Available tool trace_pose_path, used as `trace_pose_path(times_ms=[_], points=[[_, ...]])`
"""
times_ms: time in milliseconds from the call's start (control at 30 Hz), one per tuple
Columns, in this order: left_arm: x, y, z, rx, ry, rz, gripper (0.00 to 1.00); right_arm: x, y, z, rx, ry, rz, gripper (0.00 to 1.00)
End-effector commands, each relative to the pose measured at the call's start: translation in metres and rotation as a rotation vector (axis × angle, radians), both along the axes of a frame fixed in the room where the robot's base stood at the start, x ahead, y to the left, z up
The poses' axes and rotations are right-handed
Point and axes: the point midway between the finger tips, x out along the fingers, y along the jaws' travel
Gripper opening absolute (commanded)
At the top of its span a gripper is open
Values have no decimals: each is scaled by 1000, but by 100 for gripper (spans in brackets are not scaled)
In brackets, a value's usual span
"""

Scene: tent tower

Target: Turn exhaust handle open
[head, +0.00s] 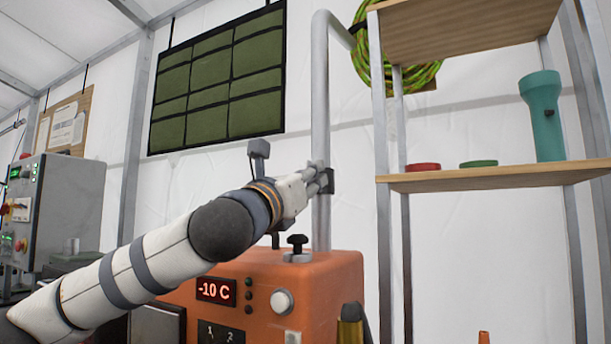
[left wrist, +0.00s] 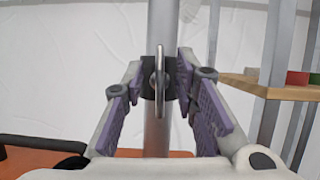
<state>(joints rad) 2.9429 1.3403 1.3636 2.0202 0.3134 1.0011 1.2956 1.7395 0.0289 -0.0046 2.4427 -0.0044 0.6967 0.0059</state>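The exhaust pipe (head: 321,100) rises grey and vertical from the orange heater box (head: 330,285). In the left wrist view a thin metal handle (left wrist: 159,80) stands upright on a black collar (left wrist: 147,78) around the pipe. My left gripper (head: 322,180) is at the pipe at collar height. In the left wrist view its purple-padded fingers (left wrist: 160,88) are spread, one on each side of the handle, with gaps visible. In the head view the handle is hidden behind the fingers. My right gripper is not in view.
A shelf unit (head: 480,180) stands close right of the pipe, holding a teal flashlight (head: 544,115) and red and green discs. A black knob (head: 297,243) sits on the heater top below the gripper. A grey control box (head: 70,210) is at left.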

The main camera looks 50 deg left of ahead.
Motion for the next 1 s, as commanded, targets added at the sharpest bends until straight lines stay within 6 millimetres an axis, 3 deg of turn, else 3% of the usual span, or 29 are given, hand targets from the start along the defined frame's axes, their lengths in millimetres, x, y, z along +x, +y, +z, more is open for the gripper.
trace_pose_path(times_ms=[200, 333, 767, 833, 867, 900, 1000], points=[[1, 0, 0, 0, 1, 0, 27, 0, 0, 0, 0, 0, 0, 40], [1, 0, 0, 0, 0, 0, 0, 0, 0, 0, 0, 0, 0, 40], [0, 0, 0, 70, 22, 1, 0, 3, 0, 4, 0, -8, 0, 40], [1, 0, 0, 70, 22, 1, 0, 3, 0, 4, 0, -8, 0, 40], [1, 0, 0, 70, 22, 1, 23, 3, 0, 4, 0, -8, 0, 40], [0, 0, 0, 70, 22, 1, 27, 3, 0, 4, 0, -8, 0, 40], [0, 0, 0, 70, 22, 1, 27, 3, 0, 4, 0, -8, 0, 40]])
